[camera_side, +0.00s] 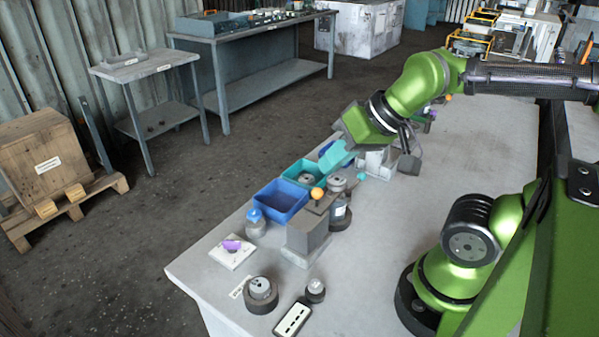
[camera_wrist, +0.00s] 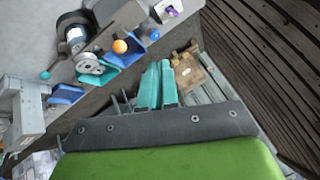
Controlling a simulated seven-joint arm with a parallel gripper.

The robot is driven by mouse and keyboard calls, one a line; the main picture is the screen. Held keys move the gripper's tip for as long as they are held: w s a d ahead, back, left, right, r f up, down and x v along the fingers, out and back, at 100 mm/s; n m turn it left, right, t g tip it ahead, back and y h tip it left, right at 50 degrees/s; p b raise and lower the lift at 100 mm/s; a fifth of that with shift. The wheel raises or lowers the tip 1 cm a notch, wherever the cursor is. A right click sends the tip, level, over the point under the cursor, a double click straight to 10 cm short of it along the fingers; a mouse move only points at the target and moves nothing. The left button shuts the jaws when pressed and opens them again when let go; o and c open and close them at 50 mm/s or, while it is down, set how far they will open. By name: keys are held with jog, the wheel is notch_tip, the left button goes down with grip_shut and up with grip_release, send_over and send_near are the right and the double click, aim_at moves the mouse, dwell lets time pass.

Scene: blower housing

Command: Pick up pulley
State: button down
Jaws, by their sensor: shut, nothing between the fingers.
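My gripper (camera_side: 328,160) has teal fingers and points down and left above the back of the bins in the side view. In the wrist view the gripper (camera_wrist: 158,72) shows both fingers close together with nothing between them. A round grey metal part (camera_side: 306,179), which may be the pulley, sits in the teal bin (camera_side: 289,173), below and left of the fingers. The wrist view shows a stepped grey round part (camera_wrist: 88,65) at the teal bin (camera_wrist: 97,80), apart from the fingers. Another round grey part (camera_side: 261,289) stands on a dark ring at the table's front. I cannot tell for sure which is the pulley.
A blue bin (camera_side: 281,200) stands in front of the teal bin. A grey block with an orange ball knob (camera_side: 317,193) and a dark labelled cylinder (camera_side: 340,213) stand close to the right. A purple part (camera_side: 231,245) lies on a white plate.

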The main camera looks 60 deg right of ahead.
jog(key=c, duration=1.8)
grip_release()
jog(key=o, duration=1.4)
notch_tip(320, 180, up, 4)
jog(key=f+n+g+h, duration=0.1)
jog(key=n+g+h, duration=0.1)
jog(key=g, duration=0.4)
send_over(337, 179)
jog(key=s, duration=0.2)
jog(key=f, duration=0.5)
jog(key=w+f, duration=0.1)
jog(key=f, duration=1)
jog(key=shift+w+f, duration=0.15)
jog(key=shift+w, duration=0.2)
